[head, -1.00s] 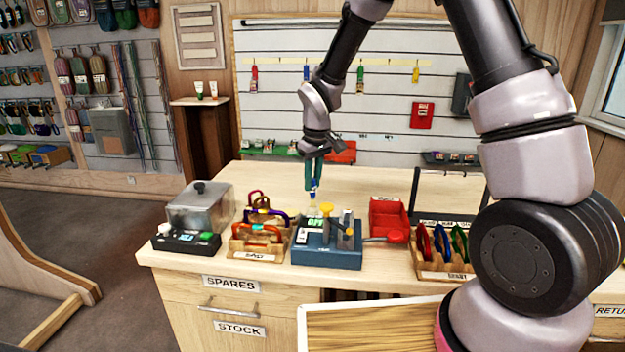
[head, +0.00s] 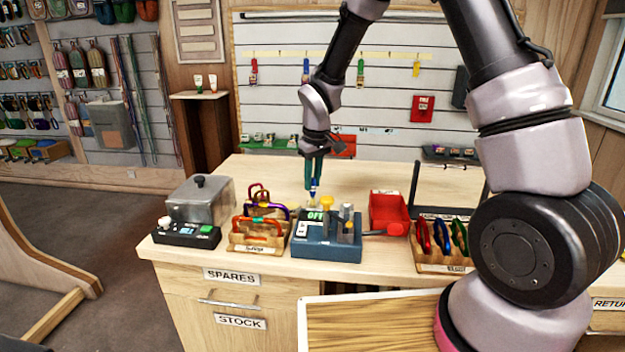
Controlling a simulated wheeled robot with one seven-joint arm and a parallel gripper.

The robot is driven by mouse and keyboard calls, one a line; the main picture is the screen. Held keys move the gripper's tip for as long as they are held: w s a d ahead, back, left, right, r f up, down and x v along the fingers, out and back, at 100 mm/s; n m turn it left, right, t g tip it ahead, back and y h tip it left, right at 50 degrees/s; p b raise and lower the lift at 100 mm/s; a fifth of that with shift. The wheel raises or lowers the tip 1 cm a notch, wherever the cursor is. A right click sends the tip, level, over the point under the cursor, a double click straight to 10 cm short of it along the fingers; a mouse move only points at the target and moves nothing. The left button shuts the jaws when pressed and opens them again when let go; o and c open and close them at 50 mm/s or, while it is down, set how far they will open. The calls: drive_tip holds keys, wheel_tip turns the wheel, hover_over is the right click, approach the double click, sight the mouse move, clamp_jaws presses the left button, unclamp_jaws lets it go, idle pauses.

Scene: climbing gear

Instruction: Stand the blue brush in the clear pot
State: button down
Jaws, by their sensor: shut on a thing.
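My gripper (head: 314,178) points straight down over the back of the counter, behind the blue machine. Its teal fingers are shut on the blue brush (head: 313,191), which hangs roughly upright below them. The brush's lower end is hidden or too small to make out beside the machine's lit display. I cannot surely pick out the clear pot. A small greyish upright cylinder (head: 347,214) stands at the machine's right side, but I cannot tell if it is the pot.
The blue machine (head: 326,247) has a yellow knob. To its left are a wooden carabiner tray (head: 258,245) and a grey lidded box (head: 198,205) by a black scale (head: 186,236). The counter behind is mostly clear.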

drive_tip(key=shift+f, duration=0.25)
drive_tip(key=shift+f, duration=0.55)
drive_tip(key=c, duration=0.7)
unclamp_jaws()
drive_tip(key=r, duration=0.3)
drive_tip(key=s+r, duration=0.1)
drive_tip(key=r, duration=0.6)
drive_tip(key=shift+s+d+r, duration=0.25)
drive_tip(key=shift+d+r, duration=0.1)
